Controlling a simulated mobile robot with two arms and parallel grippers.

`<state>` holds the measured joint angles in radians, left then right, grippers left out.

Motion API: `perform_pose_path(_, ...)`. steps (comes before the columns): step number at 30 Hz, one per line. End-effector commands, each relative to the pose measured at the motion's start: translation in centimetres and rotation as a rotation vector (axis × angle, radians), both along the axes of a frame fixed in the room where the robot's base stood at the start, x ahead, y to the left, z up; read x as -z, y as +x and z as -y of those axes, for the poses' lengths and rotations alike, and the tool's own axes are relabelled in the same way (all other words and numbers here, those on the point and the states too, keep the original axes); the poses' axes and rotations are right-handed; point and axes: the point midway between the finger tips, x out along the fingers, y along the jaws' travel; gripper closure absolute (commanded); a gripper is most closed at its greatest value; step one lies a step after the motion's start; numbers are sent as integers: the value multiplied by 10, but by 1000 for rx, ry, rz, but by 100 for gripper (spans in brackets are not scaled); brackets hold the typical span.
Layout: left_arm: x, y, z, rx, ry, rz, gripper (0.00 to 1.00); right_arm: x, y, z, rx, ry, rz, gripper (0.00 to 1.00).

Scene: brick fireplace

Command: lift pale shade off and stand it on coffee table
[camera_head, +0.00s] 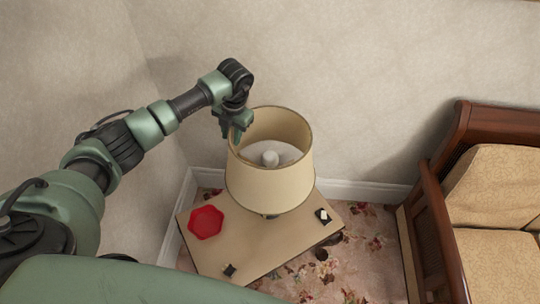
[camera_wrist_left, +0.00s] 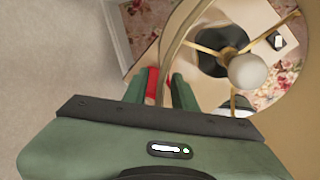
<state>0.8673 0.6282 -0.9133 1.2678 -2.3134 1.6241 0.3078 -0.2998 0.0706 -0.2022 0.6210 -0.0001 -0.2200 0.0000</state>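The pale shade (camera_head: 270,187) sits on the lamp, upright, on a small tan side table (camera_head: 225,259). Its open top shows the white bulb (camera_head: 270,158). My left gripper (camera_head: 237,136) is at the left part of the shade's top rim, pointing down. In the left wrist view the shade's rim (camera_wrist_left: 174,45) runs between my two fingers (camera_wrist_left: 158,92), which stand apart on either side of it, with a gap showing. The bulb (camera_wrist_left: 247,72) and the brass spokes show inside the shade. The lamp's foot is mostly hidden under the shade. No coffee table can be made out. My right gripper is out of view.
A red dish (camera_head: 206,222) lies on the side table left of the lamp. A wooden sofa (camera_head: 440,240) with tan cushions stands to the right. The wall is close behind.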

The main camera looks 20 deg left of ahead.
Motion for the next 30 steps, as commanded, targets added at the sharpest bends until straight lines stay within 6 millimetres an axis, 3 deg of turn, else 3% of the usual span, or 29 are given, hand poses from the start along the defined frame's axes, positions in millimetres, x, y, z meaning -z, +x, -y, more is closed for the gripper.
perform_pose_path(1,0,0,0,0,0,0,88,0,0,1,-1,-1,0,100)
perform_pose_path(3,0,0,0,0,0,0,100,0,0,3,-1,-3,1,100)
perform_pose_path(19,-10,1,0,0,-2,4,100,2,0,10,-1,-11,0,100)
perform_pose_path(26,-47,2,0,0,0,8,100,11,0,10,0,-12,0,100)
perform_pose_path(30,-84,2,0,0,0,8,100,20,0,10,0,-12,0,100)
